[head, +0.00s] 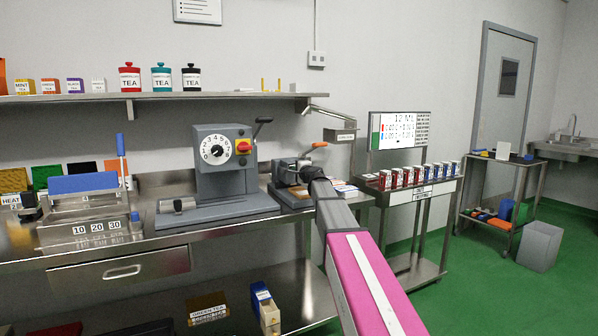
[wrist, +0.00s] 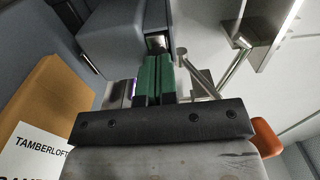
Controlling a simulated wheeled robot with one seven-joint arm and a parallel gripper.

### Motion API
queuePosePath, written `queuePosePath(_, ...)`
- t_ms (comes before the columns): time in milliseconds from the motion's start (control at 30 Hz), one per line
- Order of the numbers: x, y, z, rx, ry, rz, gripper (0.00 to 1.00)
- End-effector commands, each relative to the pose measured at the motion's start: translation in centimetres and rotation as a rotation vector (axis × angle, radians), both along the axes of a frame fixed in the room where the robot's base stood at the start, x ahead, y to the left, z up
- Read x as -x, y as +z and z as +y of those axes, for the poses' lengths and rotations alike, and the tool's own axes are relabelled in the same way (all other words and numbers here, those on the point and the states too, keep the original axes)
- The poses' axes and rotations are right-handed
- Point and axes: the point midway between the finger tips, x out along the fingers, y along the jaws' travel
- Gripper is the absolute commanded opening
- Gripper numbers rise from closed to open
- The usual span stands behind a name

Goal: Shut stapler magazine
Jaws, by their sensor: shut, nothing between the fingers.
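The stapler (head: 290,190) is a grey bench machine with an orange-handled lever, right of the dial machine on the steel bench. My arm reaches to it from the lower right and hides part of its front. In the wrist view, my gripper (wrist: 159,62) has its green fingers together with nothing between them. Their tips are close to a small metal part (wrist: 157,43) on the stapler's grey body (wrist: 120,35); I cannot tell whether they touch. I cannot make out the magazine for certain. The orange handle (head: 320,145) also shows at the right of the wrist view (wrist: 268,137).
A brown box (wrist: 50,110) labelled TAMBERLOFT lies left of the fingers in the wrist view. The grey dial machine (head: 222,170) stands left of the stapler. A cart (head: 425,186) with red and blue packs stands to the right.

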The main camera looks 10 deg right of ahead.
Motion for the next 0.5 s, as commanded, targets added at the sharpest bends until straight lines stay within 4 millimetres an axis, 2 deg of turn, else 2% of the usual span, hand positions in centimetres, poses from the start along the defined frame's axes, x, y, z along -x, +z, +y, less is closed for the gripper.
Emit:
queuePosePath(33,-0.6,0.1,0.2,-0.001,0.002,-0.001,0.00)
queuePosePath(267,-0.5,0.2,0.2,-0.001,0.002,-0.001,0.00)
queuePosePath(367,0.2,0.2,0.2,-0.002,0.002,-0.002,0.00)
queuePosePath(500,2.1,0.1,0.0,-0.002,0.001,-0.002,0.00)
